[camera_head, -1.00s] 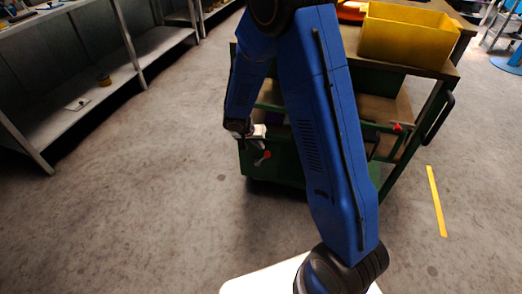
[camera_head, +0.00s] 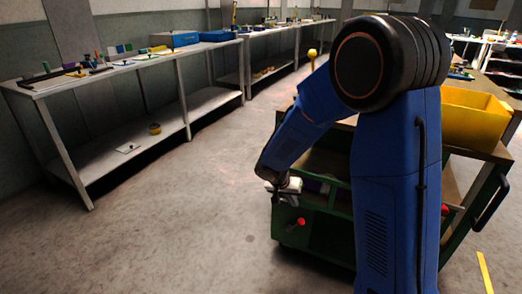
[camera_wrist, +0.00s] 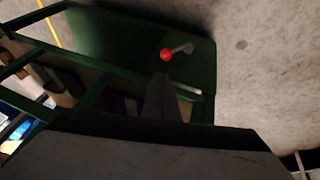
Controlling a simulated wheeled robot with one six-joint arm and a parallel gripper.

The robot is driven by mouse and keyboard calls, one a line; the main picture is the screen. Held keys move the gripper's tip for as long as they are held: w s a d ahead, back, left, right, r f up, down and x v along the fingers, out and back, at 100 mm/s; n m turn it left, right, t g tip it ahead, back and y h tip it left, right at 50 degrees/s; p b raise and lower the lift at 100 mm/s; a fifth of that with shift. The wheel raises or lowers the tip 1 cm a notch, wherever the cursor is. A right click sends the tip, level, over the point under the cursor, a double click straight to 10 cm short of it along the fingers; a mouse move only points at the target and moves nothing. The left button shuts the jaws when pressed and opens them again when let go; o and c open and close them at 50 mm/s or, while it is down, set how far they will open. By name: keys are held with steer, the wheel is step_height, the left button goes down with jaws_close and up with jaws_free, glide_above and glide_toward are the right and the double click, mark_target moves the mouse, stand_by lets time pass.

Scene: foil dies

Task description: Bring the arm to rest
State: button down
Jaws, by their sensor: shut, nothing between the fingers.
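My blue arm fills the right half of the head view, bent at its black elbow and hanging down to the left. My gripper (camera_head: 284,187) hangs beside the left end of the green cart (camera_head: 327,225). In the wrist view my gripper (camera_wrist: 162,90) points at the cart's green end panel (camera_wrist: 120,40). The fingers are together with nothing between them. A lever with a red knob (camera_head: 300,221) is on the cart just below my gripper, and it also shows past the fingertips in the wrist view (camera_wrist: 166,54). I cannot tell the exact gap to the cart.
A yellow bin (camera_head: 474,118) stands on the cart's top at the right. Grey benches (camera_head: 130,68) with tools and blue boxes run along the left wall. A roll of tape (camera_head: 154,129) lies on a lower shelf. The grey floor (camera_head: 190,220) at left is clear.

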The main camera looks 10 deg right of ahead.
steer(key=s+d+r, duration=0.4)
steer(key=s+r, duration=0.3)
steer(key=r, duration=0.2)
steer(key=s+r+n+y, duration=0.1)
steer(key=s+r, duration=0.3)
steer(key=s, duration=0.4)
steer(key=s+r+n+t+y, duration=0.1)
steer(key=s+r+n+y, duration=0.1)
steer(key=s, duration=0.7)
steer(key=s+r+n+t+y, duration=0.1)
steer(key=s+r+n+y, duration=0.1)
steer(key=s+r, duration=0.4)
steer(key=s+n, duration=0.1)
steer(key=s, duration=0.1)
steer(key=shift+s+r, duration=0.3)
steer(key=shift+s, duration=0.05)
stand_by(0.4)
